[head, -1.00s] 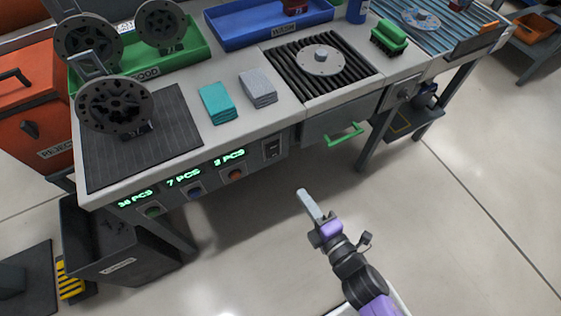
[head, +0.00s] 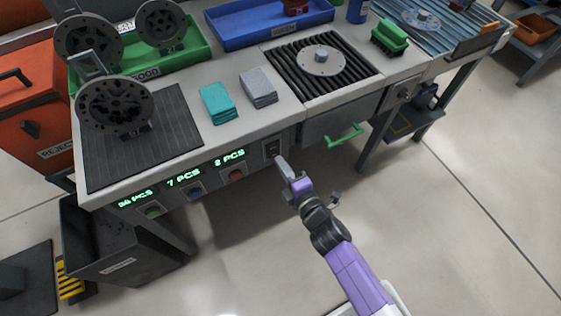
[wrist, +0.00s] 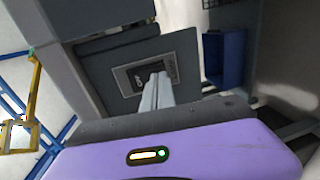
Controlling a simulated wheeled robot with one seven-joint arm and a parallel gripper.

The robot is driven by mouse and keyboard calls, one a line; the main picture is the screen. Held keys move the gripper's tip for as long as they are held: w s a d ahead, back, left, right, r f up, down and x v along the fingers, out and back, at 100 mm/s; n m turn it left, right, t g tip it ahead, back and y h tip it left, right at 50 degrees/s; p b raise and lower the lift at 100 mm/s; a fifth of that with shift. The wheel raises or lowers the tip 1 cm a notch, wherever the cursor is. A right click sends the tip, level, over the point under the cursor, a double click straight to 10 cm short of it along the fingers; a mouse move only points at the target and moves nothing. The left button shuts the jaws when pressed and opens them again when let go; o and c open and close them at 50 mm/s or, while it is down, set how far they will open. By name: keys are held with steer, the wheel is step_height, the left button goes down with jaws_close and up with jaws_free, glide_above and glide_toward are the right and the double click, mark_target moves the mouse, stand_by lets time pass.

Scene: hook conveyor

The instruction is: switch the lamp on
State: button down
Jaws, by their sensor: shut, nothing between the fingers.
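A black rocker switch (head: 272,148) sits in the front panel of the workbench, right of the green number displays. In the wrist view the switch plate (wrist: 136,76) is straight ahead, with light lettering too small to read. My gripper (head: 282,162) is shut and empty. Its fingertips (wrist: 157,80) point at the switch and overlap its right part in the wrist view. They are very close to it; I cannot tell if they touch. The fingers hide part of the rocker, so its position is unclear. I cannot make out a lamp for certain.
Buttons (head: 236,175) under the displays line the panel left of the switch. A green drawer handle (head: 344,135) sticks out at right. A dark bin (head: 125,262) stands below left. Cloths (head: 216,103) and a black ribbed mat (head: 350,78) lie on top. The floor before the bench is clear.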

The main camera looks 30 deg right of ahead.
steer(key=shift+w, duration=0.55)
steer(key=shift+f, duration=0.15)
